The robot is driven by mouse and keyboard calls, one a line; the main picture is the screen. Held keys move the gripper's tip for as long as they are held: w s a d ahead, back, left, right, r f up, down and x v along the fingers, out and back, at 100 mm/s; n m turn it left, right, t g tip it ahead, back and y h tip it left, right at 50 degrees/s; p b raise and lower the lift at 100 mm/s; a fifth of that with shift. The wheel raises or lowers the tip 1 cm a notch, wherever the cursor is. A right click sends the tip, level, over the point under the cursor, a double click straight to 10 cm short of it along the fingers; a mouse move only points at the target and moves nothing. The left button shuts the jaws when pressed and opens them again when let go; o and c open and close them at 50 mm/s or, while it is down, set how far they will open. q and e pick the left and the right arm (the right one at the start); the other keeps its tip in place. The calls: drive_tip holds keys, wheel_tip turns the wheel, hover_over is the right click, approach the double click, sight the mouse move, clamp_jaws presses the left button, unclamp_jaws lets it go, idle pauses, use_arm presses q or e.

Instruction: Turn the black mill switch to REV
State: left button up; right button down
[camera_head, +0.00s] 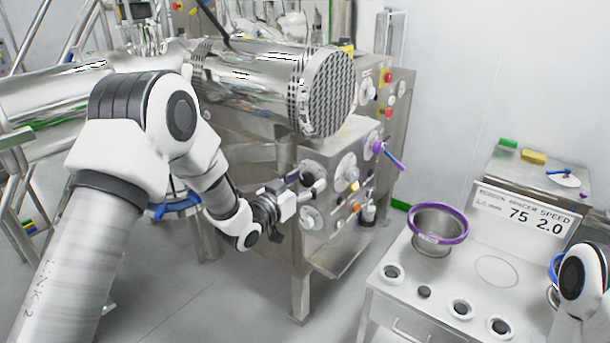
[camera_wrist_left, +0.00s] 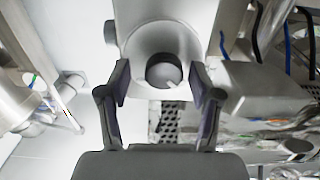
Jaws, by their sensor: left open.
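The black mill switch (camera_wrist_left: 163,73) shows in the left wrist view as a dark round knob with a small pale mark. It sits on a round pale plate on the steel mill panel (camera_head: 340,162). My left gripper (camera_head: 306,187) is open in front of the panel's left part. In the left wrist view its two fingers (camera_wrist_left: 161,78) stand on either side of the knob, with visible gaps. I cannot tell how far the knob is from the fingertips in depth. In the head view the gripper hides the switch, and the REV mark is not readable.
A purple-handled lever (camera_head: 387,154), an orange knob (camera_head: 355,207) and other round dials crowd the panel. A perforated steel drum (camera_head: 322,92) lies above it. At right a bench (camera_head: 390,250) carries a purple-rimmed bowl (camera_head: 438,231). Part of my right arm shows at the right edge.

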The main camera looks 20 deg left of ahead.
use_arm(q)
drive_tip(key=shift+w+a+f, duration=0.15)
drive_tip(key=shift+a, duration=0.1)
drive_tip(key=shift+d, duration=0.1)
drive_tip(key=c, duration=1.1)
drive_tip(key=shift+c, duration=0.2)
drive_tip(key=shift+f+m+b, duration=0.1)
drive_tip(key=shift+m+b, duration=0.4)
drive_tip(key=shift+b, duration=0.45)
drive_tip(key=m+b, duration=1.5)
drive_tip(key=b, duration=0.7)
drive_tip(key=shift+m, duration=0.4)
drive_tip(key=shift+m+b, duration=0.7)
drive_tip(key=shift+b, duration=0.2)
drive_tip(key=o, duration=1.1)
